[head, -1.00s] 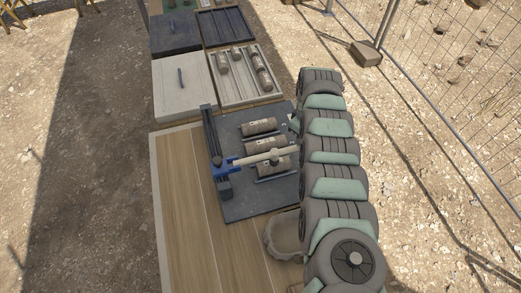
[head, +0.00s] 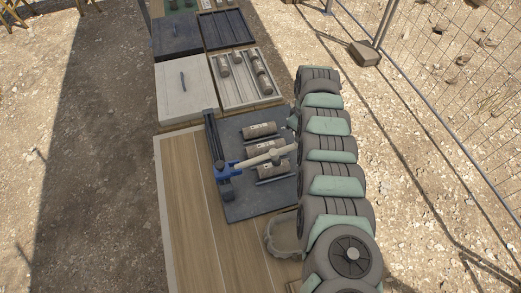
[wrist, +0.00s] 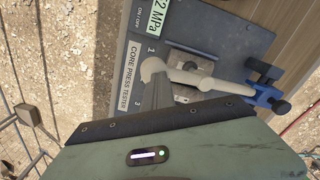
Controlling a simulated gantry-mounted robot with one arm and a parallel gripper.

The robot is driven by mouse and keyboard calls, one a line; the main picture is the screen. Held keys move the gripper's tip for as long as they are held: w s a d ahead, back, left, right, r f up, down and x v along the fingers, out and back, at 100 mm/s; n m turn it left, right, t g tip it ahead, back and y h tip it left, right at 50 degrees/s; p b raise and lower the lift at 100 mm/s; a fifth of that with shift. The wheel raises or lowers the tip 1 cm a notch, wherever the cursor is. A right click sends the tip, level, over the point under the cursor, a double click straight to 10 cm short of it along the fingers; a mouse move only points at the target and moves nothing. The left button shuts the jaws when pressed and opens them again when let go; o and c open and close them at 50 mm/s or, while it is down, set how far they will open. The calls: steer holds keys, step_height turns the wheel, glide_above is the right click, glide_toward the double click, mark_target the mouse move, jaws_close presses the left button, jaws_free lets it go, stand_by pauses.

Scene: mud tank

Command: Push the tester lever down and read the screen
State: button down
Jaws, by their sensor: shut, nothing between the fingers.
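The core press tester's dark base plate (head: 240,208) lies on the table. Its cream lever (head: 250,161) runs from a blue bracket (head: 228,172) toward my arm at the right, slanting up in the head view. In the wrist view the lever (wrist: 188,77) ends in a rounded tip by my gripper (wrist: 153,84). My gripper is shut and empty, with its fingertips at that tip; contact is hard to tell. The green screen (wrist: 160,14) is cut off by the frame edge; "2 MPa" is legible. The screen is not discernible in the head view.
Behind are a pale lidded box (head: 187,105) and a tray (head: 232,103) with several cores. A bowl (head: 271,240) sits beside my arm. The wooden tabletop (head: 195,225) at left is clear.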

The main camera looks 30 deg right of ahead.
step_height(320, 180, up, 8)
steer(key=p, duration=0.8)
steer(key=shift+a, duration=0.3)
